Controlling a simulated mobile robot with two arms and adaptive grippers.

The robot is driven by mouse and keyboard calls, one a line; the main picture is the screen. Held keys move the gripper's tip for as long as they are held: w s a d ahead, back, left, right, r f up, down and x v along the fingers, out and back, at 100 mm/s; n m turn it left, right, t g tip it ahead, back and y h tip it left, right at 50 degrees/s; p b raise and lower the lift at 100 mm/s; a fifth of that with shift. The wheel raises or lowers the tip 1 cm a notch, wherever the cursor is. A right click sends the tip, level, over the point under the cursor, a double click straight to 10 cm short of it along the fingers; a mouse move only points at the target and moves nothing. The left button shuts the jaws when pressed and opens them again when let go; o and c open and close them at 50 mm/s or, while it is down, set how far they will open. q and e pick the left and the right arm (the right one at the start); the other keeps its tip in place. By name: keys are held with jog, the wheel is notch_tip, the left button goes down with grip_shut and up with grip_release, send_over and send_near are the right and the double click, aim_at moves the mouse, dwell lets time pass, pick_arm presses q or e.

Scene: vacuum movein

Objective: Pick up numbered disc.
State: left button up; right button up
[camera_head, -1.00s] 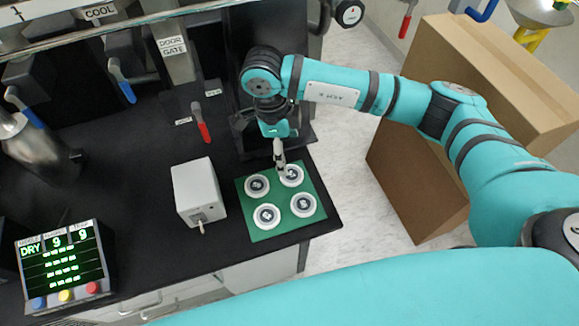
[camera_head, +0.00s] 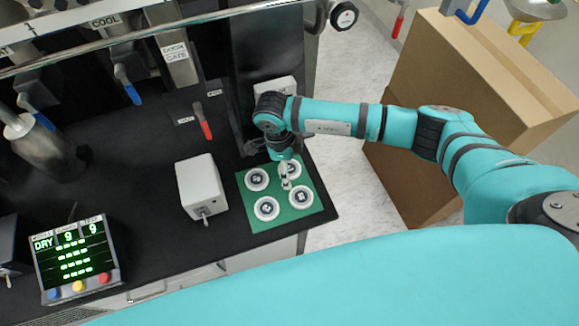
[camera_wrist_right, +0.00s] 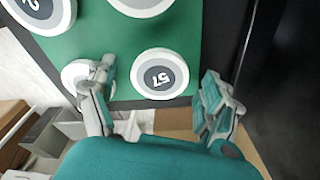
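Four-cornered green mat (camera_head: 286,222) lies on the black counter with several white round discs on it. In the head view these are a back left disc (camera_head: 257,179), a back right disc (camera_head: 291,167), a front left disc (camera_head: 266,208) and a front right disc (camera_head: 300,197). Contact cannot be told. My left gripper is not in view.
A white switch box (camera_head: 200,184) stands left of the mat. A display panel (camera_head: 75,258) with buttons is at the front left. A cardboard box (camera_head: 420,170) stands right of the counter. Red lever (camera_head: 203,121) and blue lever (camera_head: 128,87) are behind.

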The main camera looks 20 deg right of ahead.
jog(key=c, duration=1.3)
jog(key=shift+r, duration=0.2)
